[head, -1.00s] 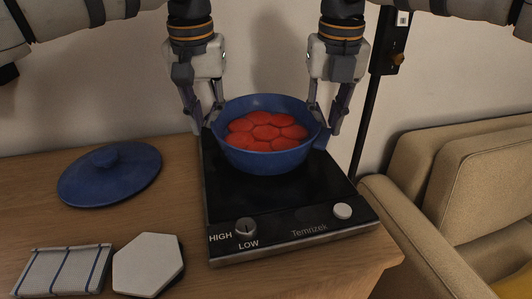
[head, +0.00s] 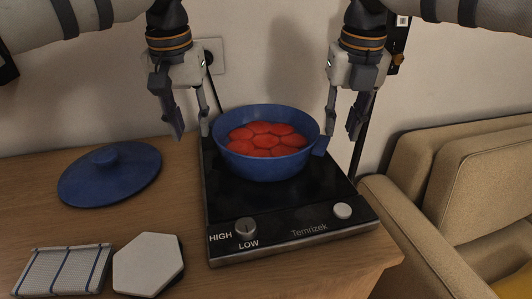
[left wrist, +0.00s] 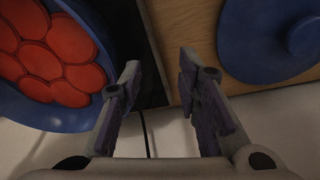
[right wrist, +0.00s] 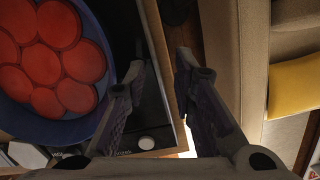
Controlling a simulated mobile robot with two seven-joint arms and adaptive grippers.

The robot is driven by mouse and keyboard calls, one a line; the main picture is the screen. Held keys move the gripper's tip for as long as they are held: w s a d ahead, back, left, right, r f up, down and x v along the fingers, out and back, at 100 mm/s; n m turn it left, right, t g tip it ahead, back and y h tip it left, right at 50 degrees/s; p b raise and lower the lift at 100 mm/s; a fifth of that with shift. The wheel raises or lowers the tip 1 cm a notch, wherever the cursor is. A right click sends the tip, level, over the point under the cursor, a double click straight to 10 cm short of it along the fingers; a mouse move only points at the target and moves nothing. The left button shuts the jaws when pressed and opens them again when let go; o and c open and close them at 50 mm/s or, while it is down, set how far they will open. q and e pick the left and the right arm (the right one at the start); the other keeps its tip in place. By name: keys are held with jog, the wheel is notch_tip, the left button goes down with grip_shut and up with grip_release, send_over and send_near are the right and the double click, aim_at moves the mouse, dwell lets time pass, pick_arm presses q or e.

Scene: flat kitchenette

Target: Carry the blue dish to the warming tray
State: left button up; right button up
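The blue dish (head: 265,168), filled with red round pieces (head: 266,139), sits upright on the black warming tray (head: 230,203), towards its back. A dish handle (head: 321,145) shows on the right. My left gripper (head: 192,134) is open and empty, left of the dish and apart from it. My right gripper (head: 340,137) is open and empty, just right of the dish. In the left wrist view the dish (left wrist: 65,115) lies left of the spread fingers. In the right wrist view the dish (right wrist: 85,125) also lies left of the open fingers.
A blue lid (head: 110,180) lies on the wooden table left of the tray. A striped cloth (head: 65,270) and a white hexagonal tile (head: 147,265) lie at the front left. A beige sofa (head: 440,215) stands to the right. A wall socket (head: 211,52) is behind.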

dwell(0.4)
pick_arm(q)
notch_tip(320, 180, up, 12)
jog(key=s, duration=0.1)
jog(key=shift+s, duration=0.35)
pick_arm(e)
notch_tip(320, 180, up, 12)
jog(key=s, duration=0.1)
jog(key=shift+s, duration=0.35)
